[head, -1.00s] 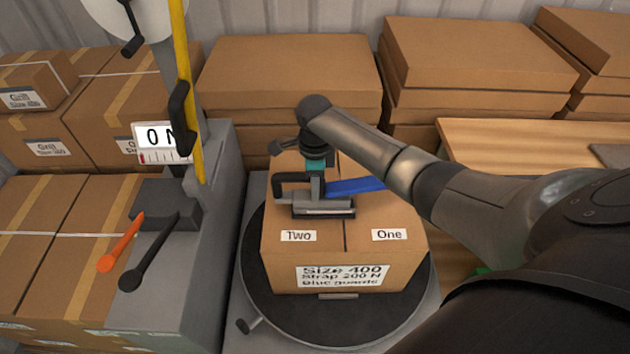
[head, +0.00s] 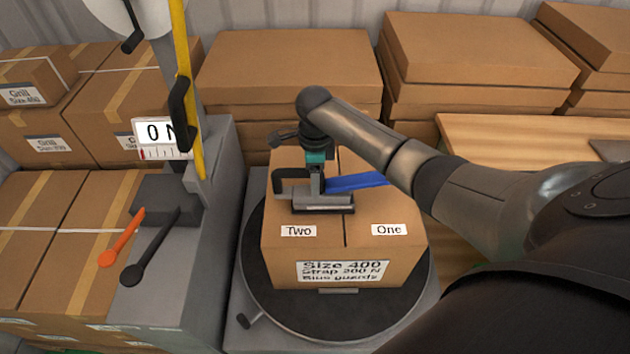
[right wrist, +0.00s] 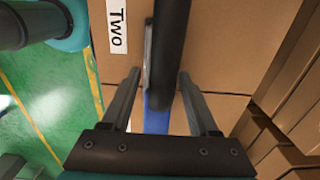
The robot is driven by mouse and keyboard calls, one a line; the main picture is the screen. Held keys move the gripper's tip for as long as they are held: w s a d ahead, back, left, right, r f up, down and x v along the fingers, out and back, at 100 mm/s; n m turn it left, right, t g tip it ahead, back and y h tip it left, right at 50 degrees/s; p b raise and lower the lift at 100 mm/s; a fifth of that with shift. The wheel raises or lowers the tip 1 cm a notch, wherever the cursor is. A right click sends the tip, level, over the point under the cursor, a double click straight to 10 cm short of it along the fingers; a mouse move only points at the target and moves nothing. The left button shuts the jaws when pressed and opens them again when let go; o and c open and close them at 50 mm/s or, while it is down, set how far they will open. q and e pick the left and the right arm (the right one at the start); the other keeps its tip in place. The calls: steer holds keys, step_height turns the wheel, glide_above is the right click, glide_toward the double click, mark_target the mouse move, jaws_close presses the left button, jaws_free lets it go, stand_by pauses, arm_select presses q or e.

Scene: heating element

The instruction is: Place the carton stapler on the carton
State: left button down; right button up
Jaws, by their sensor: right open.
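The carton stapler (head: 322,201) rests on top of the carton (head: 385,258), near its centre seam, behind the "Two" and "One" labels. It has a grey base, a black handle and a blue part (head: 355,182) reaching right. In the right wrist view, the stapler's black handle (right wrist: 170,50) runs between my fingers, with the blue part (right wrist: 156,120) below it. My right gripper (head: 316,178) is at the stapler; in the right wrist view its fingers (right wrist: 160,78) are apart, with visible gaps beside the handle. My left gripper is out of view.
The carton stands on a round black turntable (head: 262,292). A grey machine (head: 200,250) with orange (head: 122,236) and black levers and a yellow upright is left of it. Stacked cartons (head: 290,70) are behind. A wooden table (head: 500,140) is at right.

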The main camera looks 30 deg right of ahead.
step_height(320, 180, up, 11)
steer(key=shift+r+p, duration=0.1)
steer(key=shift+p, duration=0.85)
